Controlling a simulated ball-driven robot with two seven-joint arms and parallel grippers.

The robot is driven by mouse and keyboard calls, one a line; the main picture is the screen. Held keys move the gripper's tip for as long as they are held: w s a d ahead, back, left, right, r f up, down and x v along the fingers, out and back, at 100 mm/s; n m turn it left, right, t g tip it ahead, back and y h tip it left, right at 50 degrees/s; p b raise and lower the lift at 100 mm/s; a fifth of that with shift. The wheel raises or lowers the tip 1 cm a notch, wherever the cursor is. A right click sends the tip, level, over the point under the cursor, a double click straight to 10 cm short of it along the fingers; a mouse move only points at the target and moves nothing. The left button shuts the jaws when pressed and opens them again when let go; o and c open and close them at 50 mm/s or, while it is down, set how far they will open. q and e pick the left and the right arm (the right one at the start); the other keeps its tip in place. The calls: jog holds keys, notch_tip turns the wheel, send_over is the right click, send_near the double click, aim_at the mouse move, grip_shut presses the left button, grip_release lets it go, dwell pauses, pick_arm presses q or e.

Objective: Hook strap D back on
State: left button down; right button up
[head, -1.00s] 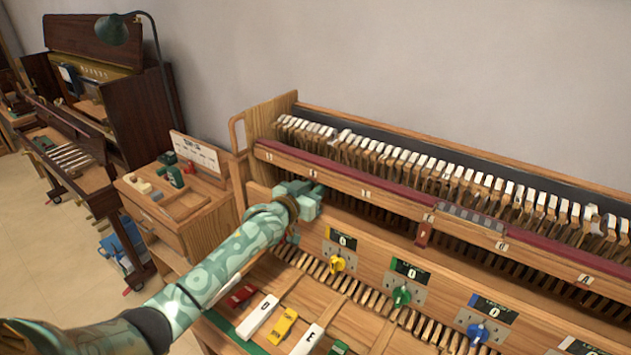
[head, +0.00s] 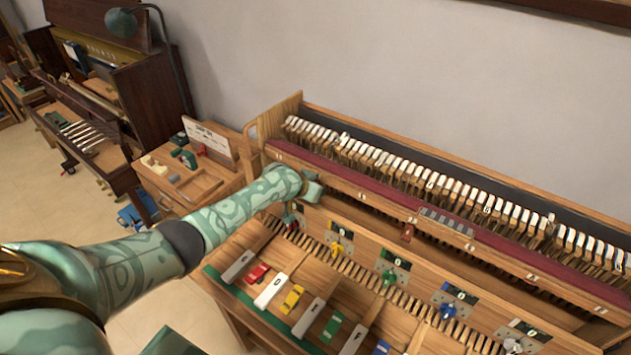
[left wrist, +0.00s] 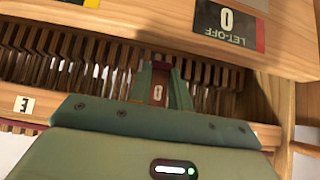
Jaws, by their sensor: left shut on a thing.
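My left gripper (head: 310,188) is at the left end of the wooden rail (head: 345,189), just above the leftmost let-off dial. In the left wrist view its narrow fingers (left wrist: 160,85) are shut on a small dark red piece (left wrist: 159,68), which I take for strap D. A pale tag (left wrist: 157,93) with a round letter shows between the fingers; I cannot read it surely. Whether the piece touches a hook is hidden by the gripper. Another dark red piece (head: 407,232) hangs below the rail further right. My right gripper is not in view.
Let-off dials with yellow (head: 337,248), green (head: 388,279) and blue (head: 447,311) knobs line the lower panel. A row of wooden hammers (head: 400,165) stands behind the rail. Coloured blocks lie on the front shelf. A side cabinet (head: 195,178) stands close left.

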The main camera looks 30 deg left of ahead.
pick_arm(q)
jog(key=shift+s+g+p, duration=0.15)
jog(key=shift+g+p, duration=0.15)
jog(key=shift+g, duration=0.1)
jog(key=c, duration=1.3)
grip_release()
jog(key=p+v, duration=0.5)
jog(key=v, duration=1.1)
jog(key=shift+r, duration=0.15)
